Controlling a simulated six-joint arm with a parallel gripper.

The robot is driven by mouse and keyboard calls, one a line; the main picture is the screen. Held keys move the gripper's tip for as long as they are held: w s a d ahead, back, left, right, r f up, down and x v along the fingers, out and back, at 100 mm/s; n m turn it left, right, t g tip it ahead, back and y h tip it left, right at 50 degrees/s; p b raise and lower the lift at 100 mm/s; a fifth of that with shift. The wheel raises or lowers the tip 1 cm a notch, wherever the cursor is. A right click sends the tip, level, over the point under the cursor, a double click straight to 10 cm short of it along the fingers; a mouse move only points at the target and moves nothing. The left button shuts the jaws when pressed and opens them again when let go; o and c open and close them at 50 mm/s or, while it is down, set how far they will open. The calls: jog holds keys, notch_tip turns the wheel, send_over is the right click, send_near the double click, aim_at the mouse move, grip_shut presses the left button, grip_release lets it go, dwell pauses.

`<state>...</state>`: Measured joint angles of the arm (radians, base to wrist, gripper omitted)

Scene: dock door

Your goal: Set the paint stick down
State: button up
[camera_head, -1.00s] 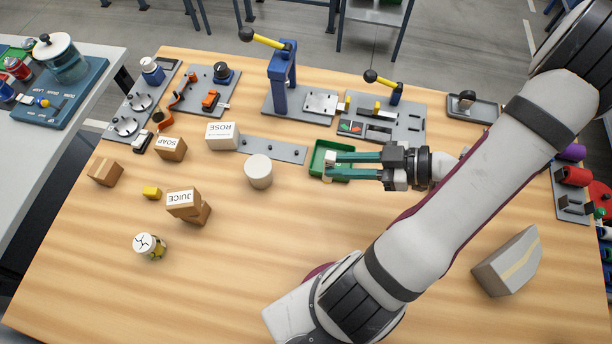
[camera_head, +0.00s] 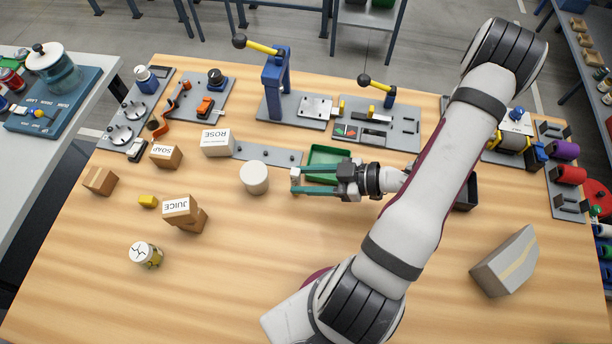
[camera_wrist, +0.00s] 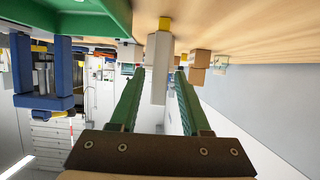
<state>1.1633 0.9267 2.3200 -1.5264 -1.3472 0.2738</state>
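My gripper (camera_head: 295,183) has green fingers that point left, low over the table just in front of the green tray (camera_head: 321,153). It is shut on the paint stick (camera_wrist: 158,75), a pale grey bar with a yellow end, seen between the fingertips in the wrist view. The yellow end points to the tabletop, which is at the top of that view; I cannot tell whether it touches. In the head view only a small pale part of the stick (camera_head: 295,173) shows at the fingertips. The stick is outside the tray.
A white cylinder (camera_head: 254,178) stands close left of the fingertips. A dark tray (camera_head: 466,193) is partly hidden behind my arm. The table in front of the gripper is clear.

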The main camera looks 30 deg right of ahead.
jog(key=shift+r, duration=0.2)
jog(key=v, duration=1.2)
jog(key=w+d+r+m+h, duration=0.1)
jog(key=w+d+m+h, duration=0.2)
jog(key=w+d+h, duration=0.65)
jog(key=w+r+m+g+h, duration=0.3)
jog(key=w+r+m+h, duration=0.2)
jog(key=r, duration=0.3)
jog(key=s+a+r+m+g+y, duration=0.1)
jog(key=s+a+m+g+y, duration=0.1)
jog(key=s+a, duration=0.4)
jog(key=s+a+r+m+g+y, duration=0.1)
jog(key=s+a, duration=0.5)
jog(key=a, duration=0.8)
jog(key=s+a+m+g+y, duration=0.3)
jog(key=s+a, duration=0.3)
jog(key=a, duration=0.3)
jog(key=shift+s+a+r+m+g+y, duration=0.3)
jog(key=shift+s+a+r+y, duration=0.1)
jog(key=shift+y, duration=0.05)
